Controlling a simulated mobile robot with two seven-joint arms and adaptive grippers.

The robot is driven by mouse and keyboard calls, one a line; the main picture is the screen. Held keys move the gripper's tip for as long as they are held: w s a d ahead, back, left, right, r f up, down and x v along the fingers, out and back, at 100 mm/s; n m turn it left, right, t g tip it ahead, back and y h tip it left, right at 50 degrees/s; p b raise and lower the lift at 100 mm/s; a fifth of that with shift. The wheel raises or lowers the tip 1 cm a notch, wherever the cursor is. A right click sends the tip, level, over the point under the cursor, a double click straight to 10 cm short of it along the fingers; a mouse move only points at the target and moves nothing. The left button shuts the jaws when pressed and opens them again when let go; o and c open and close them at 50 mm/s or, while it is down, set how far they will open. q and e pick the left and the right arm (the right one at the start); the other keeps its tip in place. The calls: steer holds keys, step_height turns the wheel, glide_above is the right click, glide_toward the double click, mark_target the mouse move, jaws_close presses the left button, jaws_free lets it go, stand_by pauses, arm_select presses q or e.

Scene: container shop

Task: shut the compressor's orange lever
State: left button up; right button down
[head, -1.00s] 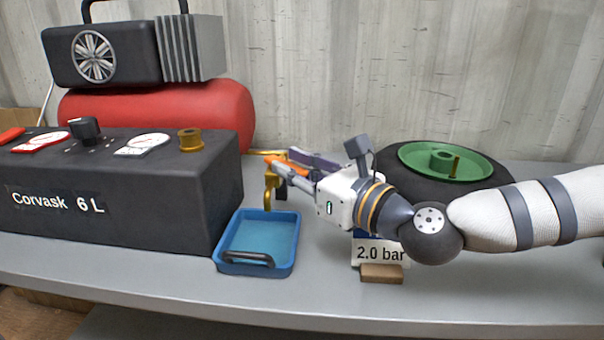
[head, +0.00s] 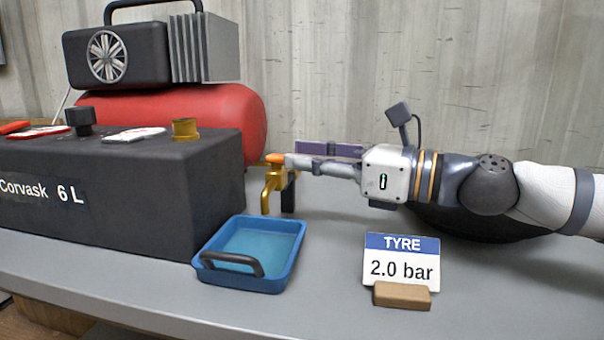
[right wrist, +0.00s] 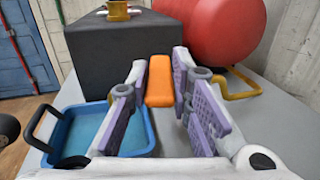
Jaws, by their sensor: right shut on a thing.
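The orange lever (head: 275,158) sits on top of a brass tap (head: 271,188) beside the right end of the dark compressor box (head: 195,195). My right gripper (head: 290,160) reaches in from the right and is shut on the lever. In the right wrist view the orange lever (right wrist: 160,82) lies between the two purple-padded fingers (right wrist: 160,95). In the head view the fingers hide most of the lever.
A blue tray (head: 285,277) with a dark handle stands on the grey bench in front of the tap. A "TYRE 2.0 bar" sign (head: 402,262) stands to the right. A red tank (head: 235,105) lies behind the box. A dark tyre (head: 470,225) lies behind my right arm.

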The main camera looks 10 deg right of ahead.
stand_by(0.4)
steer(key=c, duration=1.4)
jaws_free()
steer(key=shift+c, duration=0.2)
steer(key=v, duration=1.2)
